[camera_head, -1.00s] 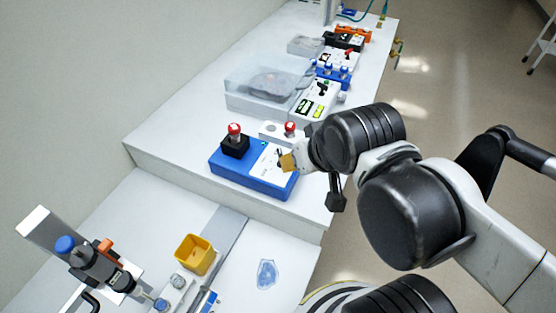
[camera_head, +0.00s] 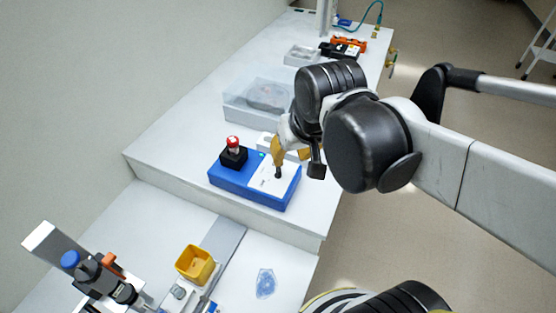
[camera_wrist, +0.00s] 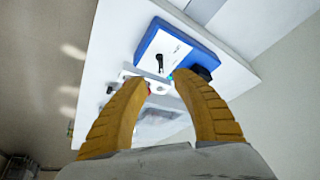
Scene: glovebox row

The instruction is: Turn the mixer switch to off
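The mixer is a blue box (camera_head: 233,181) with a white top panel (camera_head: 262,179), on the raised white bench. A black holder on its left end carries a red-capped tube (camera_head: 233,146). The black switch (camera_head: 278,172) stands on the panel. In the wrist view the switch (camera_wrist: 160,62) shows on the white panel of the blue mixer (camera_wrist: 205,45), beyond the fingertips. My gripper (camera_head: 291,153) is open and empty, above the panel's back right side, its yellow fingers apart in the wrist view (camera_wrist: 159,84). I cannot tell whether a finger touches the switch.
A clear-lidded box (camera_head: 247,106) stands behind the mixer, with more devices farther back. On the lower bench in front are a yellow bin (camera_head: 195,264), a pipette stand (camera_head: 88,270) and a blue clear packet (camera_head: 265,284). Bare bench lies left of the mixer.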

